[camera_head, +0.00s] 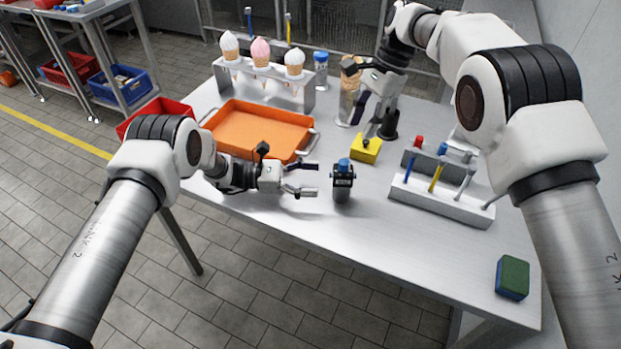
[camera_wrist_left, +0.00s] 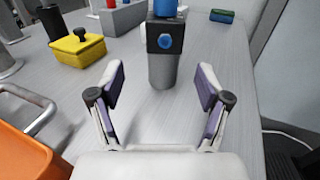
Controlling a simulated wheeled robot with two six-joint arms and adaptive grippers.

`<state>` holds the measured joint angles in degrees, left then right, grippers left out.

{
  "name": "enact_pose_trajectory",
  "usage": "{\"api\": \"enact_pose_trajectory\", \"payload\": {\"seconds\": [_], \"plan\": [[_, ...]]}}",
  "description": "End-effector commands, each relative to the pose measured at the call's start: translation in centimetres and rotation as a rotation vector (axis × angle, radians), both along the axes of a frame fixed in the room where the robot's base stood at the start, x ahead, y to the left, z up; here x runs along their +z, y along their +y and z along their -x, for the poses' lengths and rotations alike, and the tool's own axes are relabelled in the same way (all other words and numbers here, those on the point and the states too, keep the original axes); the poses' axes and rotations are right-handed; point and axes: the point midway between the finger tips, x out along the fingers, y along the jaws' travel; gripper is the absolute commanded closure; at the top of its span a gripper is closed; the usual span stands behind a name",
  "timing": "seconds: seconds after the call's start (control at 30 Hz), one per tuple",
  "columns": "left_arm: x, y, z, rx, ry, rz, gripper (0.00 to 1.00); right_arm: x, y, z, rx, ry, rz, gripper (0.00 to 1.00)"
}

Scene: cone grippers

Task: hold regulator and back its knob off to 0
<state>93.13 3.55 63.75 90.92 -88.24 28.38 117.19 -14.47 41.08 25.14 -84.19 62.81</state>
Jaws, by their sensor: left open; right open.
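The regulator (camera_head: 343,181) stands upright on the table, a black block on a grey cylinder with a blue knob (camera_head: 344,164) on top. In the left wrist view the regulator (camera_wrist_left: 162,68) is straight ahead, beyond the fingertips, with a round blue part on its near face; the top of its knob is cut off by the frame edge. My left gripper (camera_head: 312,180) is open and empty, just left of the regulator and apart from it. Its two fingers also show in the left wrist view (camera_wrist_left: 163,88). My right gripper (camera_head: 359,90) is open, farther back near the cone stack; that arm partly hides the stack.
A yellow block with a black knob (camera_head: 365,150) sits behind the regulator. An orange tray (camera_head: 262,117) and a cone rack (camera_head: 290,97) are at left. A tool rack (camera_head: 440,203) stands at right, and a green-blue sponge (camera_head: 512,278) at the near right. The table front is clear.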

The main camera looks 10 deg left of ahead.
Motion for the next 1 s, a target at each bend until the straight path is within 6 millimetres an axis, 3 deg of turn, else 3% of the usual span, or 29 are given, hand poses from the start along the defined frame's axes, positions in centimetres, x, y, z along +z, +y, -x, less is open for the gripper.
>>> {"api": "enact_pose_trajectory", "payload": {"seconds": [0.17,0.5,0.8,1.0], "plan": [[0.0,-1.9,0.4,-0.015,0.021,0.02,0.23,0.0,0.0,0.0,0.0,0.0,0.0,0.58],[0.0,-7.4,-0.1,-0.012,0.016,0.017,0.23,0.0,0.0,0.0,0.0,0.0,0.0,0.58],[0.0,-7.8,-0.2,-0.01,0.016,0.017,0.23,0.0,0.0,0.0,0.0,0.0,0.0,0.58],[0.0,-7.8,-0.2,-0.01,0.016,0.017,0.94,0.0,0.0,0.0,0.0,0.0,0.0,0.58]]}}
